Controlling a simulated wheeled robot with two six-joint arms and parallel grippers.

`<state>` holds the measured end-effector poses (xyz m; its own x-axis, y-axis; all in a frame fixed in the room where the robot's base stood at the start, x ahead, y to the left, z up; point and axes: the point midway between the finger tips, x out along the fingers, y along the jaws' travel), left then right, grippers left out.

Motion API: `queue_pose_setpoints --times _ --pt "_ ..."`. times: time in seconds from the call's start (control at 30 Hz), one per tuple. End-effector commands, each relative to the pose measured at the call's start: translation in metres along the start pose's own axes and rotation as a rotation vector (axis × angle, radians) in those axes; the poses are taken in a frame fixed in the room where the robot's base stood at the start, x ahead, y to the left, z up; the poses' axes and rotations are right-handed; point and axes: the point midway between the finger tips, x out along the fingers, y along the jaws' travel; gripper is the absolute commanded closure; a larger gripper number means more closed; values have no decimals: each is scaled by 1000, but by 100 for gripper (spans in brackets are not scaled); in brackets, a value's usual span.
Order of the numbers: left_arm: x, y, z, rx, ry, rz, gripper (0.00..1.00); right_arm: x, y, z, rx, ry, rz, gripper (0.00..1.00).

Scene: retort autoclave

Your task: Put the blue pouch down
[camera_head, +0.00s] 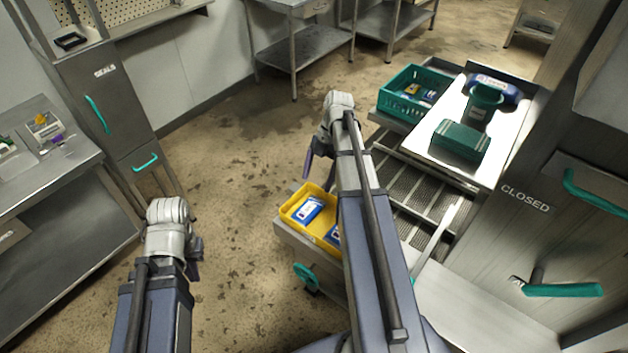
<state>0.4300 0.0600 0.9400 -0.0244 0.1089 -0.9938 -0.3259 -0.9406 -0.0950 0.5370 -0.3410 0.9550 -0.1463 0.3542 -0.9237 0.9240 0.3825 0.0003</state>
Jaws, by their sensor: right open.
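A blue-and-white pouch (309,208) lies in the yellow tray (289,215) at centre. A second blue pouch (333,236) in the tray is partly hidden behind my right arm. My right gripper (311,156) is at the arm's far end, above the floor and beyond the tray; I see only part of its fingers, open, with no pouch visible there. My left gripper (195,262) is at lower left over the floor, apart from the tray. Its fingers are mostly hidden behind the wrist, so its opening does not show.
A green crate (388,101) with several pouches stands at upper right. Beside it, a pale metal top (510,125) carries a green box (459,141) and a blue-and-green device (487,93). A metal bench (60,185) stands at left. The middle floor is clear.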

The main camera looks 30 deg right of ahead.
Motion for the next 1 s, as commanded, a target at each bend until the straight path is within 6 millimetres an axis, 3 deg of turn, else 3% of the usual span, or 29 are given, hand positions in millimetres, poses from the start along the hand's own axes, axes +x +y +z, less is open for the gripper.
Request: queue_pose_setpoints --times 0.03,0.17,0.57,0.67,1.0 --pt "-13 -1 1 0 0 0 100 -13 1 -2 1 0 0 13" --pt "-20 -2 1 0 0 0 100 -21 0 -1 1 0 0 13" --pt "-19 -2 1 0 0 0 100 -18 2 -6 20 -6 -6 13" --pt "-19 -2 1 0 0 0 100 -8 8 -26 112 -32 -27 13" --pt "-20 -2 1 0 0 0 100 54 29 -150 773 -260 -27 13"
